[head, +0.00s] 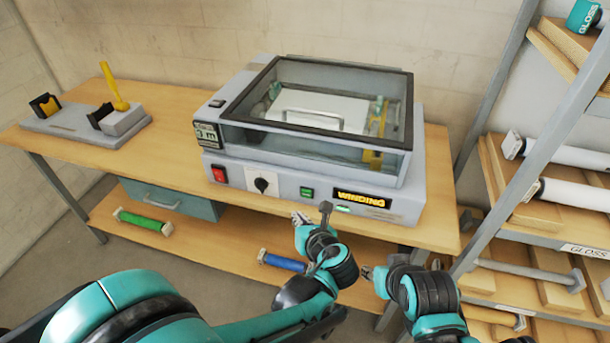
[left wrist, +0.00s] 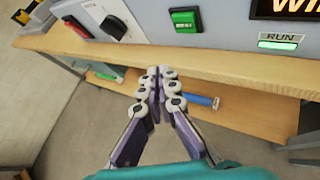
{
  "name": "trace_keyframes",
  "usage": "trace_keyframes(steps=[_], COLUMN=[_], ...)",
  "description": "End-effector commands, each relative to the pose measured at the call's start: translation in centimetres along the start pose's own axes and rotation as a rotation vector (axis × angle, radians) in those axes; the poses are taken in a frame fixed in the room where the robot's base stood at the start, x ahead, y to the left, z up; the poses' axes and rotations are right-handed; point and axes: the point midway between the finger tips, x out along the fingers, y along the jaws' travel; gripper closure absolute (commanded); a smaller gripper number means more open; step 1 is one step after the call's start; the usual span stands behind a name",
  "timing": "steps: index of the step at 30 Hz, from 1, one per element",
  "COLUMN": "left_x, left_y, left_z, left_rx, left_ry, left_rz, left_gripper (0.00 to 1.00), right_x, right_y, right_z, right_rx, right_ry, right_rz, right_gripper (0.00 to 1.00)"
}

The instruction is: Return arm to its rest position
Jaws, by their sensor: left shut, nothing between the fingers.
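My left gripper (head: 301,219) is in front of the laminator, just off the table's front edge and below its control panel. In the left wrist view the left gripper (left wrist: 160,73) has its fingertips together with nothing between them. It touches no button. My right gripper (head: 368,272) is lower and to the right, in front of the table, and too small to tell open or shut. The laminator (head: 290,197) has its clear lid (head: 310,122) down, and its display (head: 362,196) reads WINDING. The RUN light (left wrist: 278,41) is lit green.
The wooden table (head: 180,98) carries a grey fixture with a yellow handle (head: 114,88) at left. A green roll (head: 143,221) and a blue roll (head: 283,262) lie on the lower shelf. A rack (head: 528,140) with white rolls stands close on the right. Floor shows at left.

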Motion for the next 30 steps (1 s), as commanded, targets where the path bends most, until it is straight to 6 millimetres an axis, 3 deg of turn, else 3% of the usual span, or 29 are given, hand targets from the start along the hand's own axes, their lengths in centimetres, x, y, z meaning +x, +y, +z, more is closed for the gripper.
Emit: trace_keyframes(steps=[5,8,10,14,18,21,27,30], left_x=[0.0,0.1,0.2,-0.5,-2.4,-4.3,-7.9,-9.0], left_y=[0.2,1.6,3.8,9.1,14.4,17.2,20.4,20.9], left_z=[0.0,0.0,-0.1,-1.1,-2.9,-4.4,-6.8,-7.5], left_rx=[-0.012,-0.12,-0.287,-0.779,-1.399,-1.845,-2.61,-2.854], left_ry=[0.004,0.036,0.084,0.207,0.326,0.389,0.455,0.469], left_rz=[0.001,0.006,0.017,0.069,0.177,0.279,0.496,0.578], left_gripper=[1.0,1.0,1.0,1.0,1.0,1.0,1.0,1.0], right_x=[0.0,0.0,0.0,0.0,0.0,0.0,0.0,0.0], right_y=[0.0,0.0,0.0,0.0,0.0,0.0,0.0,0.0], right_z=[0.0,0.0,0.0,0.0,0.0,0.0,0.0,0.0], right_rx=[0.0,0.0,0.0,0.0,0.0,0.0,0.0,0.0], right_ry=[0.0,0.0,0.0,0.0,0.0,0.0,0.0,0.0], right_rz=[0.0,0.0,0.0,0.0,0.0,0.0,0.0,0.0], right_gripper=[0.6,0.6,0.6,0.6,0.6,0.6,0.6,0.6])
